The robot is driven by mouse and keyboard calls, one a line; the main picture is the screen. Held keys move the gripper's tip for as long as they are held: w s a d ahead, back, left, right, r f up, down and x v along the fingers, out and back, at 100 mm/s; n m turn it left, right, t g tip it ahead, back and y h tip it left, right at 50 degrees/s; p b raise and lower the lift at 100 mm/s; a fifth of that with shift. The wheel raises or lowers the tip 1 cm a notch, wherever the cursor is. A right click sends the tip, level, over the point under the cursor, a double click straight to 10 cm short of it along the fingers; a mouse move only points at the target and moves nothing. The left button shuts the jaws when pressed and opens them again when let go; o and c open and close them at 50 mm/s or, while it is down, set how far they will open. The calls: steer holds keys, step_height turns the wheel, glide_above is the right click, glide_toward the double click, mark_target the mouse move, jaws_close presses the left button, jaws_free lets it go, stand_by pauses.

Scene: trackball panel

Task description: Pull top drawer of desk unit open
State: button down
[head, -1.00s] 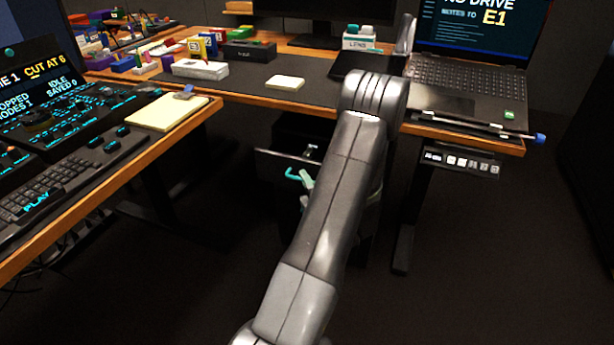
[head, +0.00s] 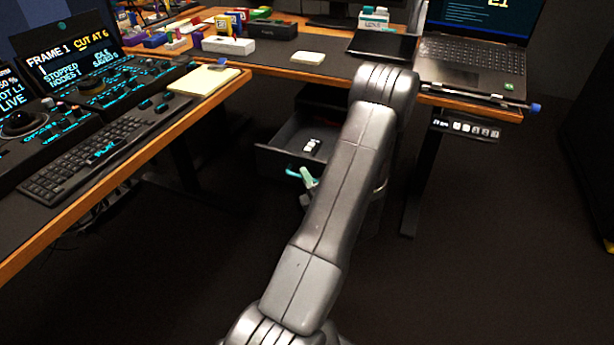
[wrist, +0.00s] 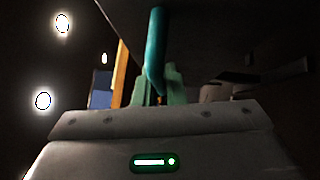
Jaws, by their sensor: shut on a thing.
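The top drawer (head: 279,156) of the dark desk unit under the desk stands out from the unit in the head view, with its inside showing and small light items (head: 311,146) in it. A teal handle (head: 293,172) is on its front. My gripper (head: 307,180) is at the handle, mostly hidden behind my arm, with a pale green finger showing. In the wrist view the teal handle (wrist: 156,55) runs down to the pale green fingers of my gripper (wrist: 160,92), which are shut on it.
The desk edge (head: 300,74) passes above the drawer, with a laptop (head: 465,65) and a white pad (head: 308,58) on the desk. A side desk with a keyboard (head: 95,150) stands at left. Dark floor in front of the drawer is clear.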

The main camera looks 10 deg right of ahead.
stand_by(0.3)
steer(key=c, duration=1.8)
jaws_free()
steer(key=shift+o, duration=0.2)
steer(key=p+v, duration=0.2)
steer(key=v, duration=1.2)
steer(key=shift+w, duration=0.2)
steer(key=b+x, duration=0.2)
steer(key=x, duration=1.1)
steer(key=shift+w, duration=0.35)
steer(key=shift+a, duration=0.1)
